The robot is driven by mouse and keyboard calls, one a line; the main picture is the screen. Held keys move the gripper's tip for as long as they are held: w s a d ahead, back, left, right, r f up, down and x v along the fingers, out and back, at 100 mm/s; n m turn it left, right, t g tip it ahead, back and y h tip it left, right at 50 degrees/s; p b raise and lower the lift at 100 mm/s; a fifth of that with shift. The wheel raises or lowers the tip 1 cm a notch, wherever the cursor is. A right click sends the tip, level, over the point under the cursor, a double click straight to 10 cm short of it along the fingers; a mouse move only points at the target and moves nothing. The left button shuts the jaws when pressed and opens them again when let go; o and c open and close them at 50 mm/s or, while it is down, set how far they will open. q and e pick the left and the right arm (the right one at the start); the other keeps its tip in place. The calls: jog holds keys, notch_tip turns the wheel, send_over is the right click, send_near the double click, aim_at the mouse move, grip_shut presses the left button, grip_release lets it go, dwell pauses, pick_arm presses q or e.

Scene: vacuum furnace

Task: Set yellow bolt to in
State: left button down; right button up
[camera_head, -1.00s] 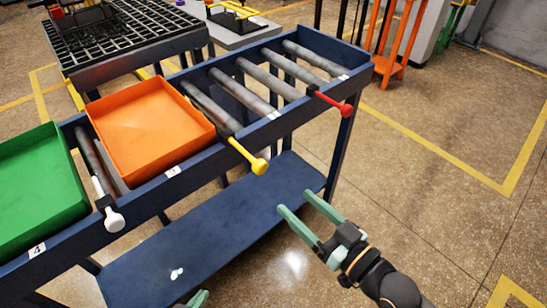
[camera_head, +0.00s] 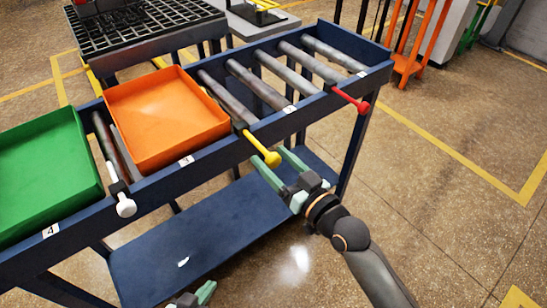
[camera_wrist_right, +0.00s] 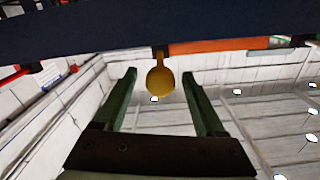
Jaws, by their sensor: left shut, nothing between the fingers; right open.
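The yellow bolt (camera_head: 259,145) sticks out from the front rail of the blue roller rack, its round knob toward me. In the right wrist view, its yellow knob (camera_wrist_right: 160,82) hangs under a dark rail. My right gripper (camera_head: 271,157) is open, its green fingertips close to the knob. The right wrist view shows the knob between the fingertips (camera_wrist_right: 160,76); I cannot tell whether they touch it. My left gripper (camera_head: 195,298) is at the bottom edge, mostly cut off, shut and empty.
The blue rack (camera_head: 215,155) holds an orange tray (camera_head: 165,112) and a green tray (camera_head: 45,175). A white bolt (camera_head: 121,195) and a red bolt (camera_head: 351,101) flank the yellow one. A blue lower shelf (camera_head: 200,245) lies below.

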jog(key=shift+w+a, duration=0.15)
grip_shut()
dwell(0.6)
dwell(0.9)
